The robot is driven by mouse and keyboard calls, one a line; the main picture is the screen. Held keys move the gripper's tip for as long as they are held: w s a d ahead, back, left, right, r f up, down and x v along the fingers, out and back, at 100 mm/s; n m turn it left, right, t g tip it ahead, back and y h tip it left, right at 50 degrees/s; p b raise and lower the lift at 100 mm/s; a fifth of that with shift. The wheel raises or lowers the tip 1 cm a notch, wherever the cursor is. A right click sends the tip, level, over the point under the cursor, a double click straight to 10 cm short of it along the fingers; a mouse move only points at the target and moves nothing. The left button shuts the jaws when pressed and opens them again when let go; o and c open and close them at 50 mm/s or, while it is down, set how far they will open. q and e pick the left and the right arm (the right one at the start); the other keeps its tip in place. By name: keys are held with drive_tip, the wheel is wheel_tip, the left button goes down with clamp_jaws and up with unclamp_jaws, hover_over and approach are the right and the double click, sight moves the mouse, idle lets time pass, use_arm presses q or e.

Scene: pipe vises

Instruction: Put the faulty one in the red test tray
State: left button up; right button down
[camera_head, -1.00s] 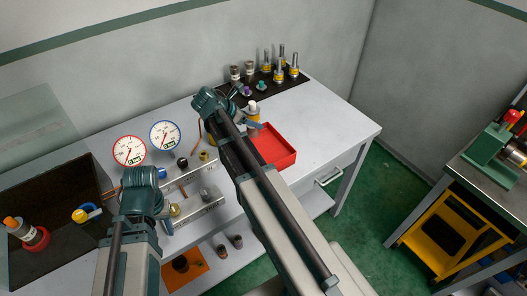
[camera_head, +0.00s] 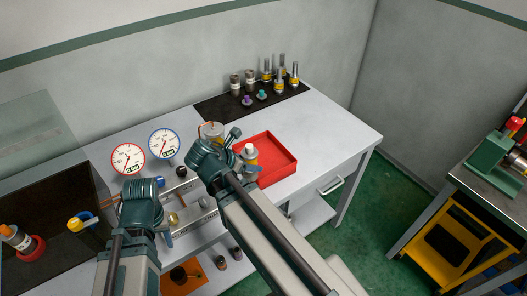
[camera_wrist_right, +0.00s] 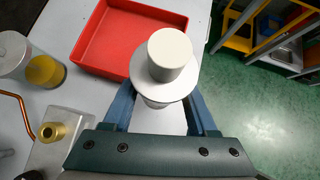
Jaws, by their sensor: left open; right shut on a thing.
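My right gripper (camera_head: 240,148) is shut on a white-capped part (camera_head: 249,150), held upright. In the right wrist view the part (camera_wrist_right: 168,55) shows a round white cap over a wider pale flange between the blue fingers (camera_wrist_right: 165,108). The red test tray (camera_head: 292,166) is empty where I can see it. The part overlaps its left side in the head view; the tray (camera_wrist_right: 112,28) lies just beyond the part in the wrist view. My left gripper (camera_head: 146,205) is open by the vise block; its fingertips are mostly hidden.
Several upright fittings (camera_head: 280,85) stand on a black mat (camera_head: 215,106) at the back. A clear-and-pale round item (camera_head: 211,130) stands left of the tray. Two gauges (camera_head: 128,159) and a metal block (camera_head: 195,212) are left. Table right of the tray is clear.

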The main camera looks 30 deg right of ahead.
sight(168, 256)
use_arm(q)
drive_tip(key=shift+f+b, duration=0.45)
drive_tip(key=shift+f, duration=0.1)
use_arm(e)
drive_tip(key=w+d+f, duration=0.1)
drive_tip(key=w+d, duration=0.7)
drive_tip(key=d, duration=0.1)
use_arm(q)
drive_tip(key=shift+f, duration=0.25)
wheel_tip(168, 256, down, 3)
drive_tip(key=b, duration=0.3)
drive_tip(key=shift+f+b, duration=0.1)
drive_tip(key=shift+b, duration=0.25)
use_arm(e)
drive_tip(key=f, duration=0.2)
drive_tip(key=d+f, duration=0.1)
drive_tip(key=shift+w+f, duration=0.4)
drive_tip(key=shift+a, duration=0.1)
use_arm(q)
drive_tip(key=shift+f, duration=0.2)
use_arm(e)
drive_tip(key=shift+f, duration=0.2)
use_arm(q)
drive_tip(key=shift+r, duration=0.1)
use_arm(e)
drive_tip(key=shift+c, duration=1)
unclamp_jaws()
drive_tip(key=shift+r, duration=0.1)
